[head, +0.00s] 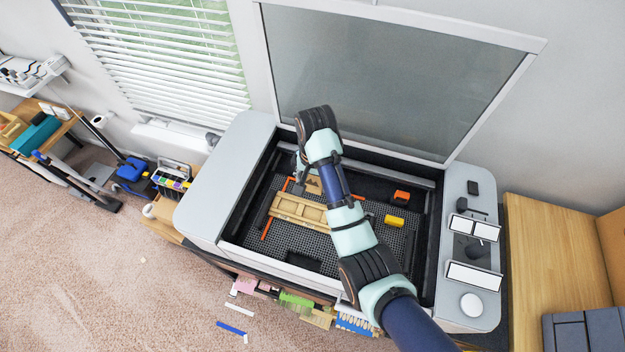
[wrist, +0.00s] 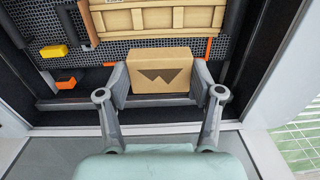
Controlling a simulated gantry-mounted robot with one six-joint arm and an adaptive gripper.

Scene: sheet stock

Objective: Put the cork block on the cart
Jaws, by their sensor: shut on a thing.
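In the head view the block (head: 314,185) shows just beyond a wooden panel, inside the open bed of a large grey machine, partly hidden by my arm. I cannot tell whether it touches the bed. I cannot make out for certain which thing is the cart.
The ribbed wooden panel (head: 298,211) lies close beside the block on the black perforated bed (head: 310,243). Orange strips, a yellow piece (head: 394,221) and an orange piece (head: 401,197) are also there. The machine's raised lid (head: 390,80) stands behind. A wooden surface (head: 550,250) is at right.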

